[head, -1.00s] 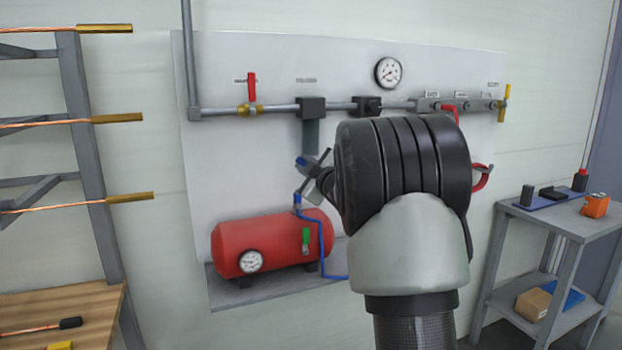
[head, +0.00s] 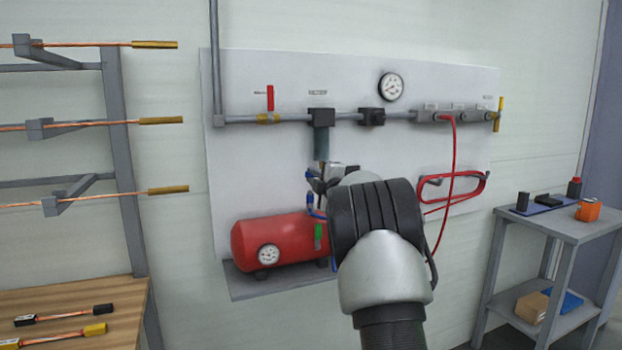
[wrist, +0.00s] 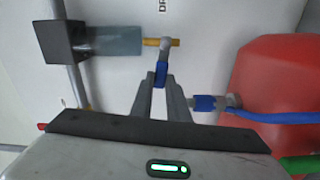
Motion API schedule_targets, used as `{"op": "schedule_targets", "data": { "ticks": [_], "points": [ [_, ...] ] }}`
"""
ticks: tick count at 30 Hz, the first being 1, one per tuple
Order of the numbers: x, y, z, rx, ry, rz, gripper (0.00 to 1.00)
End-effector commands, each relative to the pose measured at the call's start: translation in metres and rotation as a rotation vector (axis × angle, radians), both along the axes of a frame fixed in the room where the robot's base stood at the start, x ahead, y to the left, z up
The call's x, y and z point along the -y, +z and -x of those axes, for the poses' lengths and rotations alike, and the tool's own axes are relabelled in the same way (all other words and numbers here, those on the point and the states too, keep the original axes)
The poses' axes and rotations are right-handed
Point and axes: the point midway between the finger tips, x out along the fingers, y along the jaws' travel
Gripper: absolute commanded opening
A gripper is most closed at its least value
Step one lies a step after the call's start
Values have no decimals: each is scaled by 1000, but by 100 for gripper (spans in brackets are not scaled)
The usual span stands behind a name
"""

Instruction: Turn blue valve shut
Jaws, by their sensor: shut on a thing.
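The blue valve handle (wrist: 161,73) shows in the wrist view, joined to a small brass fitting (wrist: 160,43) at the end of a grey-blue filter bowl (wrist: 112,42). My gripper (wrist: 161,82) is shut on this blue handle, with a finger on each side of its lower end. In the head view my gripper (head: 320,183) is just below the filter bowl (head: 321,146), above the red tank (head: 268,240). My wrist and arm hide part of that area, so the handle's turn angle is hard to tell there.
A second blue fitting (wrist: 205,103) with a blue hose (wrist: 265,117) is close to my right finger. A red-handled valve (head: 270,98) and a gauge (head: 390,86) are on the panel. A red hose (head: 452,185) hangs right. A grey cart (head: 560,225) stands far right.

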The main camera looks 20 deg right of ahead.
Motion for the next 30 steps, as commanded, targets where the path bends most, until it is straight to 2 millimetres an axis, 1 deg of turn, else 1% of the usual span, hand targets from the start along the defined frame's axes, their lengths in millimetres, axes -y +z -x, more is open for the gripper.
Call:
{"op": "schedule_targets", "data": {
  "ticks": [11,12,14,15,25,30],
  "points": [
    [0,2,-1,4,2,6,0],
    [0,2,-1,4,2,6,16],
    [0,2,0,4,2,6,26],
    [0,2,0,3,1,6,33],
    [0,1,0,2,1,1,34],
    [-6,5,2,2,1,-44,34]
  ]
}}
